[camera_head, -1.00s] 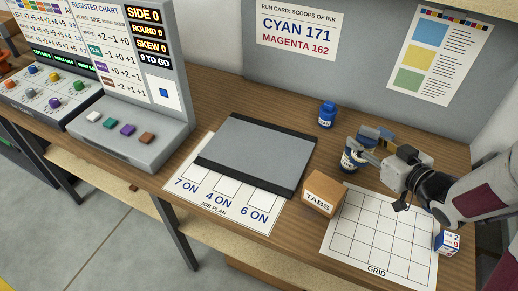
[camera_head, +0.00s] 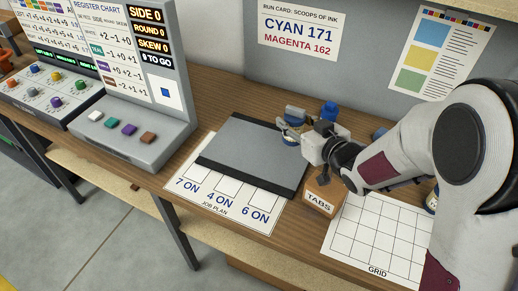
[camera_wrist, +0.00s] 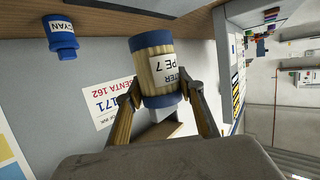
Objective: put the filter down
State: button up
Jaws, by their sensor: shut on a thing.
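The filter, a pleated tan cylinder with blue end caps, shows in the wrist view (camera_wrist: 155,68) with a partly readable label ending in "PE 7". My gripper (camera_wrist: 160,98) is shut on it, with one finger on each side near its lower cap in that view. Most of the filter is hidden there by the gripper. I cannot tell whether it touches anything below.
A blue cyan jar (camera_head: 329,112) stands just behind my gripper. A cardboard TABS box (camera_head: 322,194) sits in front of my wrist. The grey board (camera_head: 240,150) lies on the job plan sheet (camera_head: 207,195). The grid sheet (camera_head: 375,235) looks mostly bare, its right side hidden by my arm.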

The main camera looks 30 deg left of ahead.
jog(key=a, duration=0.1)
jog(key=s+a, duration=0.1)
jog(key=a, duration=0.1)
jog(key=s+a, duration=0.1)
jog(key=shift+a, duration=0.4)
send_over(273, 162)
notch_tip(273, 162, down, 6)
dwell(0.5)
jog(key=shift+f, duration=0.25)
jog(key=shift+f, duration=1.75)
jog(key=shift+f, duration=0.15)
jog(key=o, duration=1.2)
jog(key=shift+c, duration=0.2)
